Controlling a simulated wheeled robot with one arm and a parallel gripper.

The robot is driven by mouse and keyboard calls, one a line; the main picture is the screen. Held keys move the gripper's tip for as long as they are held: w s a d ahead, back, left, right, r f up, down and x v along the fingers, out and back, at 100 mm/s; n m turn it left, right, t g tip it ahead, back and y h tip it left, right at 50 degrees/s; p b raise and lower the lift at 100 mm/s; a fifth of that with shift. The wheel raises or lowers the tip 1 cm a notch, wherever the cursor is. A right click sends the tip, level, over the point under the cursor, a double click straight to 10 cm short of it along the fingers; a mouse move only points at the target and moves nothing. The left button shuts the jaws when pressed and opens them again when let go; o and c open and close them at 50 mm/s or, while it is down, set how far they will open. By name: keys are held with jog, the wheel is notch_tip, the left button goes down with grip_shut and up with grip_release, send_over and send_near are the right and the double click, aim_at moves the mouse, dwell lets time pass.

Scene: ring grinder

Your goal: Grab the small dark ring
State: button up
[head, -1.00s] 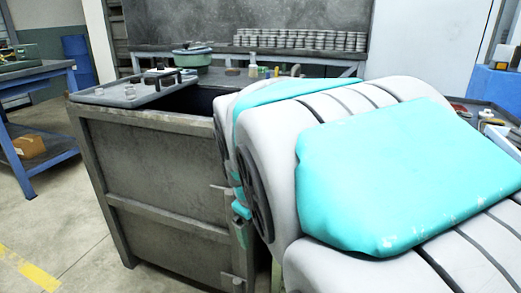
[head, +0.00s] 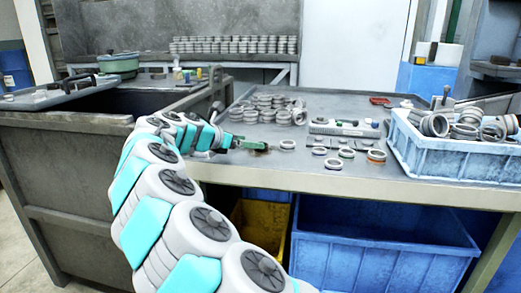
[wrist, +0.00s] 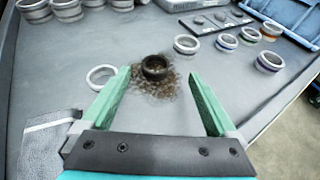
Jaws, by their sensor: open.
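The small dark ring (wrist: 155,67) lies on the grey table on a brownish speckled patch, ahead of and between my fingertips in the wrist view. My gripper (wrist: 160,85) has two green fingers spread wide apart, with nothing between their pads. In the head view my gripper (head: 247,146) is over the near left part of the table (head: 350,183), and I cannot make out the dark ring there. A pale ring (wrist: 101,77) lies beside the left finger.
Several rings lie to the right, one nearby (wrist: 187,44). Stacked rings (head: 270,108) stand behind. A blue crate of rings (head: 440,165) is at the right of the table. A dark open bin (head: 60,150) stands left.

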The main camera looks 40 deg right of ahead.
aim_at(258, 151)
jog(key=shift+w+f+x, duration=0.15)
jog(key=shift+f+x, duration=0.05)
jog(key=shift+x, duration=1.35)
jog(key=shift+w+f+x, duration=0.15)
jog(key=shift+x, duration=1.4)
jog(key=shift+a, duration=0.2)
jog(key=shift+c, duration=0.3)
